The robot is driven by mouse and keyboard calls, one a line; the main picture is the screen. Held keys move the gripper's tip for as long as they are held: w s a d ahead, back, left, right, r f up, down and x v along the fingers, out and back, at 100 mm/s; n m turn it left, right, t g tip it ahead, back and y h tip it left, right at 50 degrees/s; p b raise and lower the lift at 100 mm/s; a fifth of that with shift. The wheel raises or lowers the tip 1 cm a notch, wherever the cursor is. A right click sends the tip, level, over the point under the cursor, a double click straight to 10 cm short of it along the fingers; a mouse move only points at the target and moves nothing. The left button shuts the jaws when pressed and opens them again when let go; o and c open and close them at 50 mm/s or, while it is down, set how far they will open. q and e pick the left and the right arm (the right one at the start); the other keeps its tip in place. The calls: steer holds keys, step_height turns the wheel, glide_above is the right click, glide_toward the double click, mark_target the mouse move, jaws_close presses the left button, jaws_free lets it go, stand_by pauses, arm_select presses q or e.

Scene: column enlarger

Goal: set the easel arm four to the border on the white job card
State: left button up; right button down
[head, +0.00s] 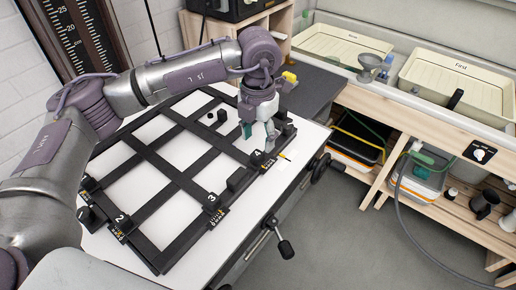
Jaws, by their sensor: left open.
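The black easel (186,182) lies on the white baseboard, its crossing arms marked with numbers. Easel arm four (258,158) has its numbered end at the right edge, beside a small scale with yellow marks. My left gripper (258,136) points down just above and behind that numbered end, its fingers apart with nothing seen between them. Whether a fingertip touches the arm cannot be told. A small yellow pointed thing (285,156) lies just right of the end. I cannot make out the white job card or its print for certain against the white board. My right gripper is out of view.
Ends marked 2 (120,219) and 3 (211,198) lie along the near side. Black knobs (286,249) stick out from the table's front edge. Trays labelled First (458,84) and another stand on the wooden bench at right. Open grey floor lies between.

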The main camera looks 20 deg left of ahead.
mark_target(257, 154)
arm_select(q)
step_height(257, 154, down, 5)
steer(key=shift+a+f+p, duration=0.1)
steer(key=shift+f+p, duration=0.05)
steer(key=shift+p, duration=0.6)
steer(key=shift+f, duration=0.5)
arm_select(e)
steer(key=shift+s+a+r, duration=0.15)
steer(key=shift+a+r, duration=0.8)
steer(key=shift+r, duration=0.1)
arm_select(q)
jaws_close()
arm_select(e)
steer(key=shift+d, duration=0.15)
